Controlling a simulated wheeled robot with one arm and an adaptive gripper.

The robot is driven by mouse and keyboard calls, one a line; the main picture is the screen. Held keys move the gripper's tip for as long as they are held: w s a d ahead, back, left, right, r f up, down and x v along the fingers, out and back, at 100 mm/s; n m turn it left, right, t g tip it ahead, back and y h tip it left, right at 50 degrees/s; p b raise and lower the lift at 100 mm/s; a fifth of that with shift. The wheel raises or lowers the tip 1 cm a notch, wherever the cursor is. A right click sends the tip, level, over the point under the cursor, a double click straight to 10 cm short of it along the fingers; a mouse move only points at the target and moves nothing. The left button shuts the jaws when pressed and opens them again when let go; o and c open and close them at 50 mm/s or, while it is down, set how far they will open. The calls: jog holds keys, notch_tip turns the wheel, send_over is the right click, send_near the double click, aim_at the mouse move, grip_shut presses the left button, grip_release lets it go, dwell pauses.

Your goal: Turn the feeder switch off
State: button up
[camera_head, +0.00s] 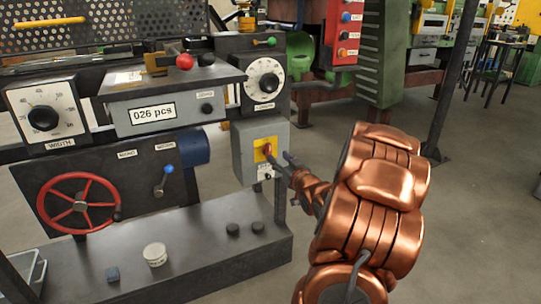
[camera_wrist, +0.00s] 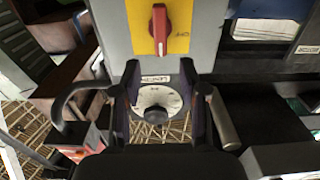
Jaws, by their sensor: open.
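A grey switch box (camera_head: 243,165) with a red rotary handle (camera_head: 267,150) on a yellow plate (camera_head: 258,155) stands on the machine's front. A small label below the handle is too small to read. In the wrist view, the red handle (camera_wrist: 158,28) points along the picture's vertical on the yellow plate (camera_wrist: 141,28). My gripper (camera_head: 286,164) is just in front of the box, right of the handle. In the wrist view my gripper (camera_wrist: 160,78) is open and empty, its two fingers apart, with the handle beyond the tips. Contact is not visible.
The length dial (camera_head: 264,82) is above the box; it also shows in the wrist view (camera_wrist: 157,103). The counter panel (camera_head: 160,105), width dial (camera_head: 45,112) and red handwheel (camera_head: 79,203) are left. A ledge (camera_head: 190,255) holds small knobs. Floor is free at right.

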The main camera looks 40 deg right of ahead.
aim_at(270, 150)
jog(key=shift+b+x, duration=0.6)
jog(key=shift+x, duration=2.95)
grip_shut()
